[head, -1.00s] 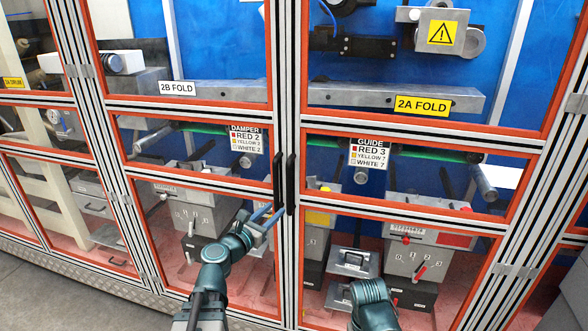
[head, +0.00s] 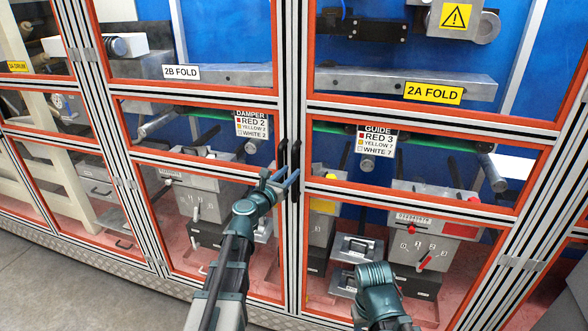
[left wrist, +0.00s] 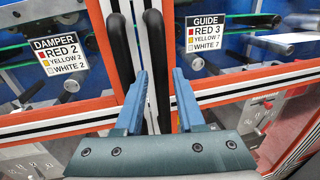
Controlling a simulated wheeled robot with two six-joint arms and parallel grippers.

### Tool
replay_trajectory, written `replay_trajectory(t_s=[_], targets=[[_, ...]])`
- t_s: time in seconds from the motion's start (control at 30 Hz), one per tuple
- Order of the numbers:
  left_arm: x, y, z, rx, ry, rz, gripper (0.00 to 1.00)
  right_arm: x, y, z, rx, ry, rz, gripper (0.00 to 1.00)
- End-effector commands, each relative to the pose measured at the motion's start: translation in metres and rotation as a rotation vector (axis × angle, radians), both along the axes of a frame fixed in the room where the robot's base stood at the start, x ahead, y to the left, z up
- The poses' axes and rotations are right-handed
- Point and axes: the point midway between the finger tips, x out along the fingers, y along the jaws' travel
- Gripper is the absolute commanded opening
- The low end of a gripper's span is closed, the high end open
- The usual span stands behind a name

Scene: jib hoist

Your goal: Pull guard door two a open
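Guard door two a (head: 432,113) is the right-hand glazed door with an orange frame, carrying the yellow 2A FOLD label (head: 433,92). It looks closed. Its black bar handle (head: 295,160) stands at its left edge, close beside the neighbouring door's black handle (head: 282,158). My left gripper (head: 287,178) is open at the lower part of the handles. In the left wrist view the right-hand handle (left wrist: 155,60) runs down between the open fingers (left wrist: 160,85); the left-hand handle (left wrist: 122,50) is just outside the left finger. Contact cannot be told. My right gripper's fingers are not visible.
Door 2B (head: 190,87) stands closed on the left, its edge against door two a. Behind the glass are DAMPER (head: 252,124) and GUIDE (head: 377,140) signs and several grey boxes. Grey floor (head: 60,290) is free at the lower left.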

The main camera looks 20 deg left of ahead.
Motion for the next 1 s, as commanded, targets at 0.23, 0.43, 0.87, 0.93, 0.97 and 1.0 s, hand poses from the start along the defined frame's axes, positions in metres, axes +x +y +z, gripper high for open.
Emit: replay_trajectory(t_s=[0.23, 0.43, 0.87, 0.93, 0.97, 1.0], targets=[[0.029, -0.006, 0.000, 0.000, 0.000, 0.000, 0.38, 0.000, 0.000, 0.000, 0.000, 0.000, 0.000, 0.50], [0.033, -0.008, 0.000, 0.000, 0.000, 0.000, 0.38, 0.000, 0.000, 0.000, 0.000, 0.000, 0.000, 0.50], [0.033, -0.008, 0.000, 0.000, 0.000, -0.001, 0.00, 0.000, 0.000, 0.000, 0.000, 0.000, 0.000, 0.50], [0.033, -0.008, 0.000, 0.000, 0.000, -0.001, 0.00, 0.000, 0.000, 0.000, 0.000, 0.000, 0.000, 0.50], [0.033, -0.008, 0.000, 0.000, 0.000, -0.001, 0.00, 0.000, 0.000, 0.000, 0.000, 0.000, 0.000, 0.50], [0.033, -0.008, 0.000, 0.000, 0.000, -0.001, 0.00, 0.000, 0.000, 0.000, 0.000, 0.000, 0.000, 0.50]])
